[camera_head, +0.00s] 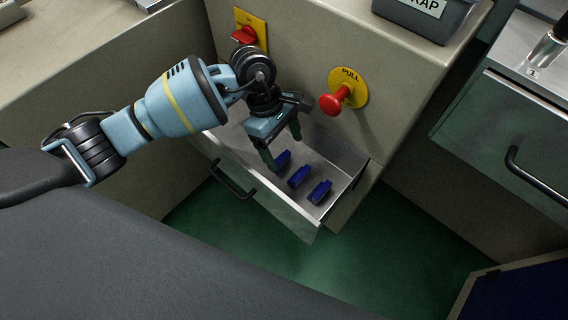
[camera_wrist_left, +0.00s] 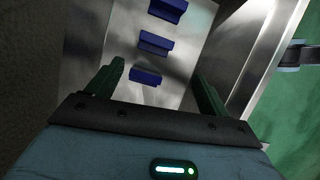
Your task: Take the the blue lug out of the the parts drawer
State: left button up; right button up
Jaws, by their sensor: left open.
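The parts drawer (camera_head: 318,213) is pulled open from the beige cabinet. Three blue lugs lie in a row on its metal floor: one lug (camera_head: 283,159) close to my gripper, a middle lug (camera_head: 299,176) and a lug (camera_head: 320,192) nearest the drawer's right end. My left gripper (camera_head: 283,151) is open and reaches down into the drawer, beside the closest lug. In the left wrist view the closest lug (camera_wrist_left: 146,77) shows ahead of and between the open fingers (camera_wrist_left: 158,84), with the middle lug (camera_wrist_left: 155,42) and far lug (camera_wrist_left: 168,9) beyond. My right gripper is not in view.
A red pull knob (camera_head: 333,103) on a yellow plate and a red switch (camera_head: 243,35) stick out from the cabinet above the drawer. A dark scrap bin (camera_head: 425,20) stands on the counter. The drawer handle (camera_head: 232,183) faces the green floor. Another drawer (camera_head: 500,125) is at right.

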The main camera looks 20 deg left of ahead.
aim_at(279, 157)
pick_arm(q)
jog(key=w+a+f+y, duration=0.1)
jog(key=w+a+f+m+t+y, duration=0.1)
jog(key=shift+w+a+y+b, duration=0.25)
jog(key=shift+w+y+b, duration=0.05)
jog(key=shift+b, duration=0.1)
jog(key=shift+s+d+f+b, duration=0.15)
jog(key=shift+f+b, duration=0.2)
jog(key=shift+f, duration=0.8)
jog(key=shift+s+d+f+b, duration=0.15)
jog(key=shift+f+b, duration=0.15)
jog(key=shift+f, duration=0.85)
jog(key=shift+s+d+f+b, duration=0.15)
jog(key=shift+f+b, duration=0.2)
jog(key=shift+f, duration=0.8)
jog(key=shift+r, duration=0.1)
jog(key=c, duration=1)
jog(key=shift+c, duration=0.2)
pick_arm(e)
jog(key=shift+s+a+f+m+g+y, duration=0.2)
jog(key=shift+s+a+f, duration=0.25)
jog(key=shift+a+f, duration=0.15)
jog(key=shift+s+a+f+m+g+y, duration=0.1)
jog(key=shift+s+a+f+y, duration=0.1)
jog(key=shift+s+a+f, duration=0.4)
pick_arm(q)
jog(key=shift+r, duration=0.1)
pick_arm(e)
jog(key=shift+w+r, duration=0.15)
